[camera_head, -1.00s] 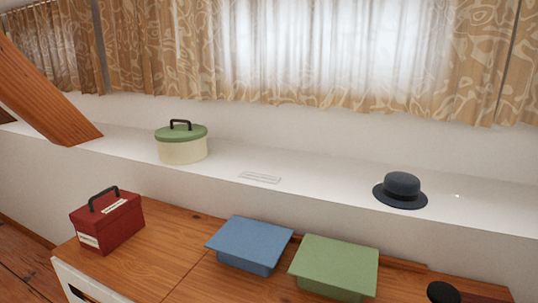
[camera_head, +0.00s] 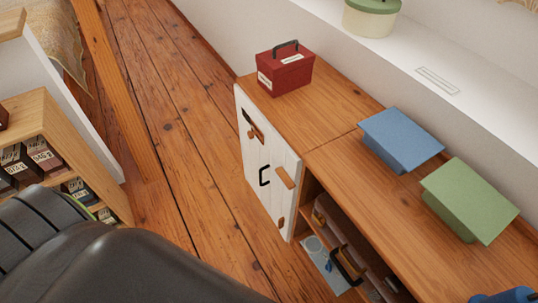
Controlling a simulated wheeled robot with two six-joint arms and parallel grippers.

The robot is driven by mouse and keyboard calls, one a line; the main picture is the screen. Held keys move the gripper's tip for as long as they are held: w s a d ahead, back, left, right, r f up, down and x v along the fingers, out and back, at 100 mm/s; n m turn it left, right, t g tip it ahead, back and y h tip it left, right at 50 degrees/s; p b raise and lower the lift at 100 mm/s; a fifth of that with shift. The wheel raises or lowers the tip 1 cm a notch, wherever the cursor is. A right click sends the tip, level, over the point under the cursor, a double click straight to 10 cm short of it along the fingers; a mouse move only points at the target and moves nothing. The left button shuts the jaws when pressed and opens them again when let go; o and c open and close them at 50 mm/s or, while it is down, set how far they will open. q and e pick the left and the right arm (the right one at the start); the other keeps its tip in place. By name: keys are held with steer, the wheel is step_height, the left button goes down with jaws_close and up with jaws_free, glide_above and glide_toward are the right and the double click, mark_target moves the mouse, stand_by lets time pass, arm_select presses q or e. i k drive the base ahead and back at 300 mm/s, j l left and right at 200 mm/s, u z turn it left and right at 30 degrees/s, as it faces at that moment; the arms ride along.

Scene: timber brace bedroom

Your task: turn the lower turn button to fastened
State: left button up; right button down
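The white cabinet door (camera_head: 257,159) stands at the left end of the wooden cabinet, with a black pull handle (camera_head: 264,176) on its face. Near its right edge is an upper wooden turn button (camera_head: 285,177), lying parallel to the door's top edge. Below it, near the bottom right corner, is the lower wooden turn button (camera_head: 281,222), small in view and roughly upright along the door. The door looks closed. Neither of my grippers shows in the head view.
A red box (camera_head: 285,73), a blue-lidded box (camera_head: 400,140) and a green-lidded box (camera_head: 468,200) stand on the cabinet top. Right of the door is an open compartment holding a case (camera_head: 344,237). Wooden floor (camera_head: 185,150) is clear in front. A bookshelf (camera_head: 62,120) stands left.

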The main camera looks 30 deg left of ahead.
mark_target(281, 221)
steer(key=u, duration=0.7)
